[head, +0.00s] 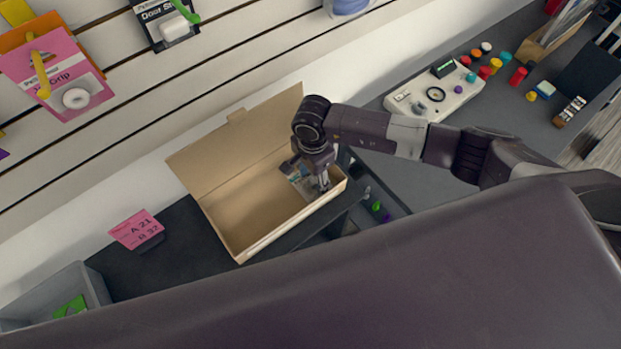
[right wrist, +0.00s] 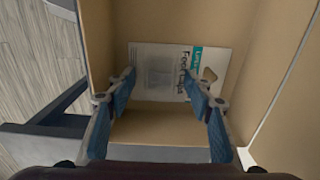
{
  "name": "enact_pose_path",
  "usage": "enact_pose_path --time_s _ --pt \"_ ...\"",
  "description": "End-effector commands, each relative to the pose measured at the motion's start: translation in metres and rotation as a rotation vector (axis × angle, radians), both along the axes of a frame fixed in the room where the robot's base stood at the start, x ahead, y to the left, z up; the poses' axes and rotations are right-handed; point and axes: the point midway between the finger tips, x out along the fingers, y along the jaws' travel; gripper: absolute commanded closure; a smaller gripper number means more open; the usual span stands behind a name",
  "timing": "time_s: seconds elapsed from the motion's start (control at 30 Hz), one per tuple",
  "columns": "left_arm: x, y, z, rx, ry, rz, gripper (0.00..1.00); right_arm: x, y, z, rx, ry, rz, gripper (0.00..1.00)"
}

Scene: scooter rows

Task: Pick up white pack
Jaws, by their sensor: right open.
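The white pack (right wrist: 165,68) lies flat inside an open cardboard box (head: 232,213), near the box's right end. In the head view the pack (head: 300,183) is partly hidden by my right gripper (head: 323,181). My right gripper reaches down into the box, and its fingers are open and empty. In the right wrist view the two fingertips (right wrist: 160,82) are apart over the pack's lower part; I cannot tell whether they touch it. My left gripper is not in view.
The box's raised lid (head: 238,135) stands at its back, against the slatted wall. A pink sign (head: 137,230) and a grey bin (head: 90,285) are to the left. A white device (head: 435,93) and several coloured caps lie on the right counter.

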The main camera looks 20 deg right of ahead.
Motion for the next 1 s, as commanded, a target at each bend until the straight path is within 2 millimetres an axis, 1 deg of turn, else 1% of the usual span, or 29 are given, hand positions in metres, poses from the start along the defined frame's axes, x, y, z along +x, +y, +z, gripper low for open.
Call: enact_pose_path --time_s 0.07,0.47,0.77,0.87,0.97,1.0 --pt "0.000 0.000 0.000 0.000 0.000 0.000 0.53 0.000 0.000 0.000 0.000 0.000 0.000 0.53" --pt "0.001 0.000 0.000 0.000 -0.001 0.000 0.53 0.000 0.000 0.001 0.000 0.000 0.000 0.97" --pt "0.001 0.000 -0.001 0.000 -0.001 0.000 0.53 0.000 0.000 0.003 0.000 -0.001 0.000 0.98" --pt "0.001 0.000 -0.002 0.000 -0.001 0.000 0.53 0.001 0.000 0.008 0.001 -0.002 0.001 0.98" --pt "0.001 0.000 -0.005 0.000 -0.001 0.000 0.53 0.002 0.000 0.020 0.001 -0.004 0.001 0.98" --pt "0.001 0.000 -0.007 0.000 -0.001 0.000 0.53 0.002 0.000 0.027 0.002 -0.005 0.001 0.98"
